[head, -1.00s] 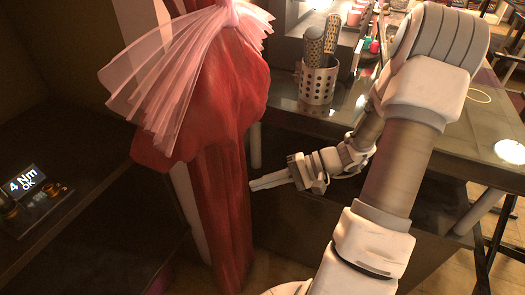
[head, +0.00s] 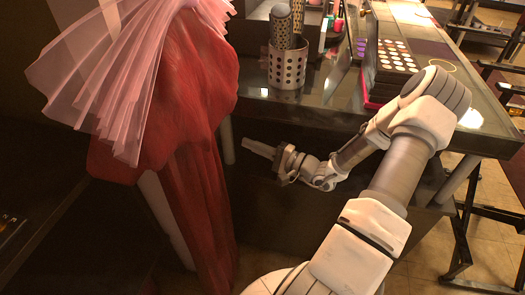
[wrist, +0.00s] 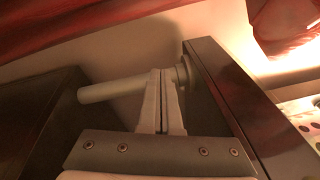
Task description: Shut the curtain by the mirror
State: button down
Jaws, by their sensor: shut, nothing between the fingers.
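The red curtain (head: 195,150) hangs at the left in the head view, gathered in folds, with a pink gauzy bow (head: 110,75) over its upper part. Red cloth (wrist: 60,22) also crosses the top left of the wrist view. My gripper (head: 246,143) is shut and empty, right of the curtain's lower folds and below the tabletop's level. In the wrist view its two fingers (wrist: 162,76) lie together and apart from the cloth. The mirror cannot be made out in these frames.
A glass-topped table (head: 330,118) stands right of the curtain, bearing a perforated metal cup (head: 287,68) with brushes and a makeup palette (head: 396,58). A pale rod (wrist: 112,88) lies behind my fingers in the wrist view. Dark furniture (head: 50,200) fills the lower left.

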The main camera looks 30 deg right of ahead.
jog(key=w+a+r, duration=0.1)
jog(key=w+a, duration=0.1)
jog(key=a, duration=0.3)
jog(key=shift+a+r+b, duration=0.2)
jog(key=shift+a+b, duration=0.1)
jog(key=shift+b, duration=0.05)
jog(key=shift+s+a, duration=0.1)
jog(key=shift+s, duration=0.05)
